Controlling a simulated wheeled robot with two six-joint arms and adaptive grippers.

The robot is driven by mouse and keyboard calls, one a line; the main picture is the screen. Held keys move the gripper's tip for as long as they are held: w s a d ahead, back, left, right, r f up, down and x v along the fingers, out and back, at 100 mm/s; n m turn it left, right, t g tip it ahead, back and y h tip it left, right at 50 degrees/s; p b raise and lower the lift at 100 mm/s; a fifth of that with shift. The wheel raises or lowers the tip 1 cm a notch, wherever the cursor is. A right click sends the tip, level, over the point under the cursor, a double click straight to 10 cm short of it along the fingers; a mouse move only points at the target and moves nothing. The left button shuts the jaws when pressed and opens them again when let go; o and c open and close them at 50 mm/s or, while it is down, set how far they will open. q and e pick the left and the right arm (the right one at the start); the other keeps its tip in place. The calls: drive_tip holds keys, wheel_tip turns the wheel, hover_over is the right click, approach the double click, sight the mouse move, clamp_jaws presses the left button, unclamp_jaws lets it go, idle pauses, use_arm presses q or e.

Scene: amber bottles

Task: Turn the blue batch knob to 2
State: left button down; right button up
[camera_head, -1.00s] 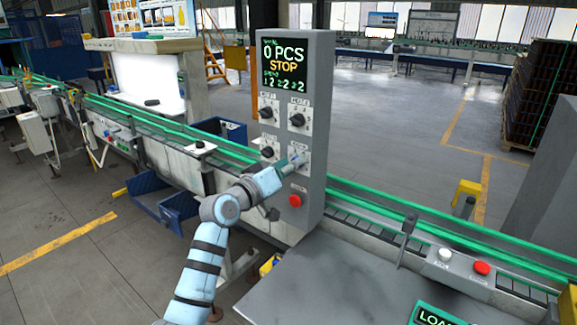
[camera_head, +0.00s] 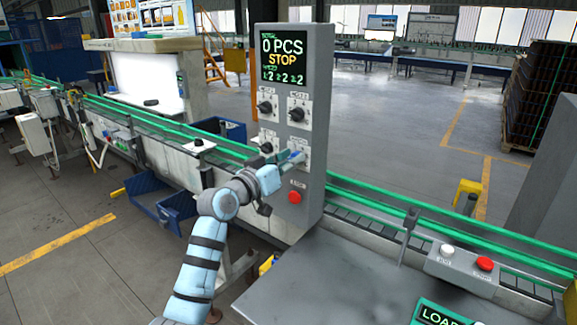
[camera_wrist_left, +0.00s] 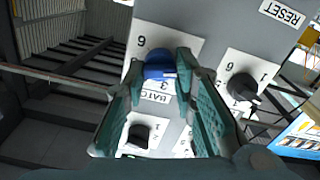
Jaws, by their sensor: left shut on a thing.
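The blue batch knob (camera_wrist_left: 157,64) sits on the grey control panel (camera_head: 316,180), in the lower right of the knob group. In the left wrist view its label plate reads BATCH, with a 6 and a 3 visible beside it. My left gripper (camera_head: 292,160) reaches the panel from the left and is shut on the blue knob. Its green fingers (camera_wrist_left: 160,76) stand on both sides of the knob in the left wrist view. The knob's pointer is partly hidden, so I cannot tell its exact setting. My right gripper is not in view.
The panel screen (camera_head: 283,55) reads 0 PCS and STOP. Several black knobs (camera_head: 298,114) sit close around the blue one, and a red button (camera_head: 295,197) is below it. A conveyor with green rails (camera_head: 400,218) runs behind. A grey table (camera_head: 330,285) lies in front.

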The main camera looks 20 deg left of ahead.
use_arm(q)
drive_tip(key=shift+d+f+m+b, duration=0.1)
drive_tip(key=shift+m+b, duration=1.25)
drive_tip(key=shift+m, duration=1.55)
drive_tip(key=c, duration=1.3)
unclamp_jaws()
drive_tip(key=shift+s, duration=0.1)
drive_tip(key=v, duration=1.2)
